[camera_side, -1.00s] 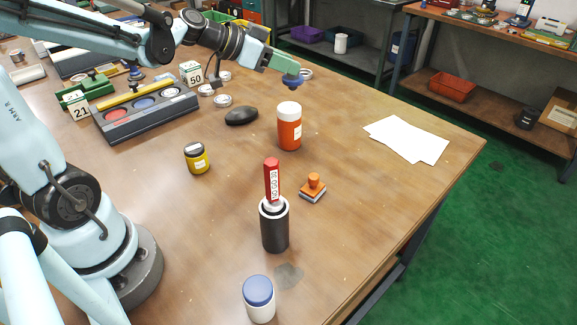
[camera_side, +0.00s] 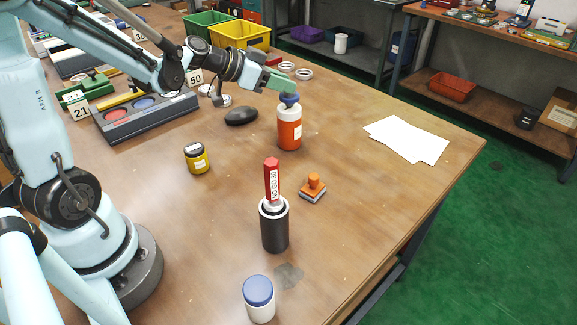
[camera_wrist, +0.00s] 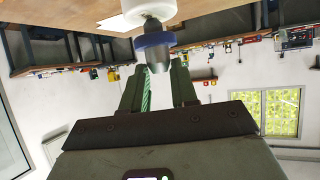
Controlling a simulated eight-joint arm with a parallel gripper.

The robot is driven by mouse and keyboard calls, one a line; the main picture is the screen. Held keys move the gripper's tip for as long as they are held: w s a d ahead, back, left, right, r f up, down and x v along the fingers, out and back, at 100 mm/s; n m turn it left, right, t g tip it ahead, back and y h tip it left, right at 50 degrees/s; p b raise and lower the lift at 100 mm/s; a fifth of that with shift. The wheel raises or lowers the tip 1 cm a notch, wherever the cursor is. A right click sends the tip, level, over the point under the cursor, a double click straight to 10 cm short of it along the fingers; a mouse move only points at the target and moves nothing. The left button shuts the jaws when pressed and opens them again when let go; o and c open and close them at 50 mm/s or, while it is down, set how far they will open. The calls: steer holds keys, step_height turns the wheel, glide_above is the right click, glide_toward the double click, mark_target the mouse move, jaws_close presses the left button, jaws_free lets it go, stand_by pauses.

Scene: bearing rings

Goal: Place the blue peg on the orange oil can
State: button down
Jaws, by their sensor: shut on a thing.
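The orange oil can (camera_side: 289,132) stands upright on the bench with a white lid on top. The lid also shows in the wrist view (camera_wrist: 149,12). My gripper (camera_side: 288,94) is right above the can and is shut on the blue peg (camera_side: 290,101).
A black mouse-shaped thing (camera_side: 241,116) and a tray with coloured discs (camera_side: 140,113) lie left of the can. A yellow jar (camera_side: 197,159), an orange stamp (camera_side: 313,189), a red-handled gauge in a black holder (camera_side: 274,222) and a blue-lidded jar (camera_side: 259,302) stand nearer.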

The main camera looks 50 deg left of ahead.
steer(key=shift+f, duration=0.1)
steer(key=c, duration=0.9)
jaws_free()
steer(key=shift+o, duration=0.2)
steer(key=shift+s+a+r, duration=0.1)
steer(key=shift+s+r, duration=0.15)
steer(key=v, duration=1.1)
steer(key=s+d+f+n+g+y, duration=0.4)
steer(key=s+d+f, duration=0.2)
steer(key=d, duration=0.4)
steer(key=shift+s+d+f, duration=0.3)
steer(key=shift+d+f, duration=0.05)
steer(key=shift+d, duration=0.05)
